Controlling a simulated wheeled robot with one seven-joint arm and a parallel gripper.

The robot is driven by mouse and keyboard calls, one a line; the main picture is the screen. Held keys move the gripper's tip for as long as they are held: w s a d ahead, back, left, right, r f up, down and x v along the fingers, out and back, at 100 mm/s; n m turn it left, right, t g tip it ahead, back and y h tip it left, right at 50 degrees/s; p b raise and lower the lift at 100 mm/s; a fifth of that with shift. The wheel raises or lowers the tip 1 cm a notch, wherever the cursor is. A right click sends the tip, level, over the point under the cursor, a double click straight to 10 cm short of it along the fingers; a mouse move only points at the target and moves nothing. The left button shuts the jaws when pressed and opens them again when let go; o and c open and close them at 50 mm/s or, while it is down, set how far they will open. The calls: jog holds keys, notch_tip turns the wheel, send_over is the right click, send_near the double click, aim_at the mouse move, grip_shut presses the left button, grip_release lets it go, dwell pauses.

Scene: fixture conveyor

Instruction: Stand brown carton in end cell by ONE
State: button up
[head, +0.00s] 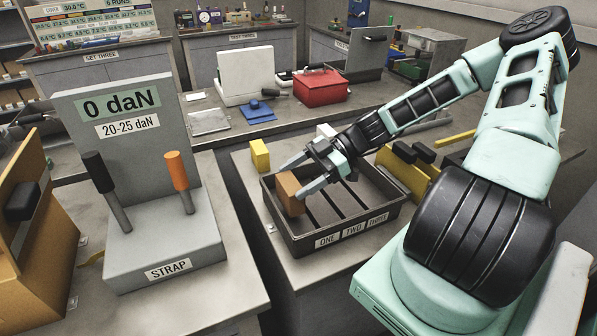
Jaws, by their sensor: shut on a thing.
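The brown carton (289,194) is at the left end of the dark divided tray (294,245), in or just above the end cell behind the ONE label (327,240). It looks roughly upright. My gripper (300,175) is shut on the carton, with its fingers reaching in from the right. The carton's lower part is partly hidden by the tray wall, so I cannot tell whether it touches the cell floor. The TWO (352,230) and THREE (377,220) labels are on the same front wall, and the cells seen behind them look empty.
A yellow block (259,154) stands just behind the tray's left corner. A yellow fixture with black handles (405,172) is right of the tray. The grey STRAP stand (160,240) with black and orange levers is on the left bench, across a gap.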

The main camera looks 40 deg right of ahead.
jog(key=shift+r, duration=0.1)
dwell(0.4)
jog(key=shift+f+b, duration=0.6)
jog(key=shift+f, duration=0.55)
jog(key=shift+f+b, duration=0.4)
jog(key=shift+f, duration=0.2)
jog(key=o, duration=1)
jog(key=shift+o, duration=0.2)
jog(key=b+v, duration=0.2)
jog(key=v, duration=1)
